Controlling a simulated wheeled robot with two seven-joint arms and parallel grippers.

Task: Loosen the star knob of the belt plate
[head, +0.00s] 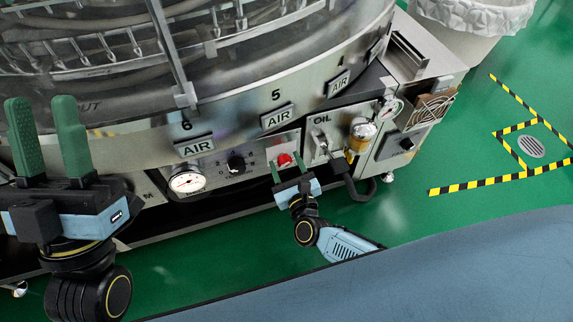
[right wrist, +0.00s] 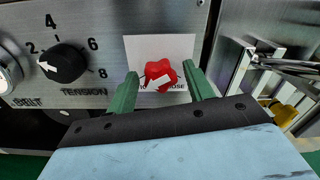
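The red star knob (right wrist: 161,75) sits on a white label plate on the steel panel. In the head view the red knob (head: 284,159) is at the front of the machine. My right gripper (right wrist: 163,88) has its two green fingers on either side of the knob, open, with visible gaps to it. It also shows in the head view (head: 287,170), reaching up to the panel. Part of the label text under the knob is hidden by the fingers and gripper body. My left gripper (head: 45,135) is raised at the far left, fingers apart and empty.
A black tension dial (right wrist: 64,63) is left of the knob. A pressure gauge (head: 187,182) and an oil unit (head: 361,133) flank the panel. A steel bracket (right wrist: 243,68) stands close to the right finger. A white bin (head: 470,15) and open green floor are at right.

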